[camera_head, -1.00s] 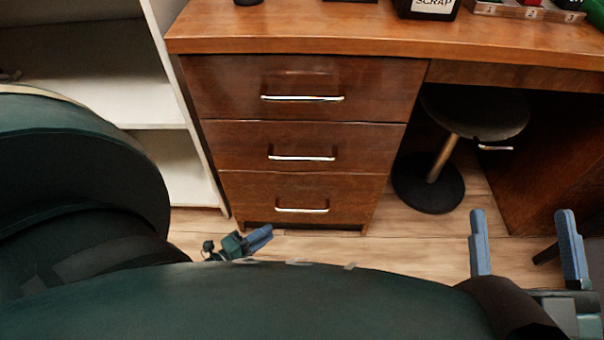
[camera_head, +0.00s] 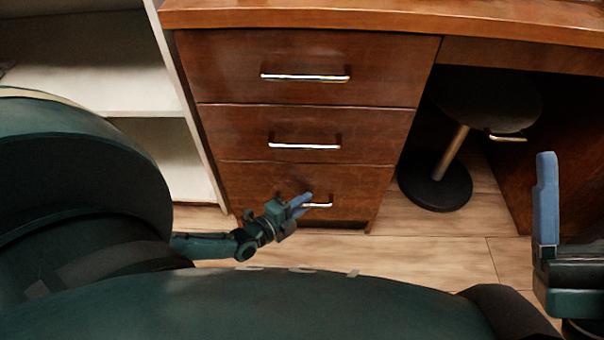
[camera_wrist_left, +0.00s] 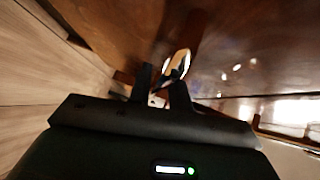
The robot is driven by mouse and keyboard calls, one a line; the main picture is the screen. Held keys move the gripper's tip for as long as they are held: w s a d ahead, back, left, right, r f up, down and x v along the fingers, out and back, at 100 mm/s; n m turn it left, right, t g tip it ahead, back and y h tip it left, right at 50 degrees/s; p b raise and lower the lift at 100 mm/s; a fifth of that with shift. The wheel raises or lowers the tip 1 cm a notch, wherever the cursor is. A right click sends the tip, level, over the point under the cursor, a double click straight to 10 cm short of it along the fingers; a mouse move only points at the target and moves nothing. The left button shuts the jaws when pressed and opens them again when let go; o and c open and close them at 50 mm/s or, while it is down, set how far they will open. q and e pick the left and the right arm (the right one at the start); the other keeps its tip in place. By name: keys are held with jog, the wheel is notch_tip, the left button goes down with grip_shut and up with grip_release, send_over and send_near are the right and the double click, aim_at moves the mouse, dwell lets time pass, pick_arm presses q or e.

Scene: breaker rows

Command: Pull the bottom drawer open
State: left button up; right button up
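The bottom drawer (camera_head: 245,183) of the wooden desk is closed, flush with the drawers above. Its silver bar handle (camera_head: 319,205) is partly hidden behind my left gripper (camera_head: 300,205), whose blue fingertips are at the left part of the handle. In the left wrist view, the two dark fingers (camera_wrist_left: 163,85) stand apart, and the shiny handle (camera_wrist_left: 178,65) shows at or just beyond their tips. I cannot tell whether they touch it. My right gripper (camera_head: 546,200) is at the right edge; one blue finger shows, with a wide gap beside it.
The middle drawer (camera_head: 235,135) and top drawer (camera_head: 225,65) are closed. A white shelf (camera_head: 185,165) stands close on the left. A round stool (camera_head: 440,190) is under the desk at right. The wooden floor (camera_head: 430,255) before the drawers is clear.

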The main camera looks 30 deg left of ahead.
pick_arm(q)
jog(key=shift+c, duration=0.3)
grip_shut()
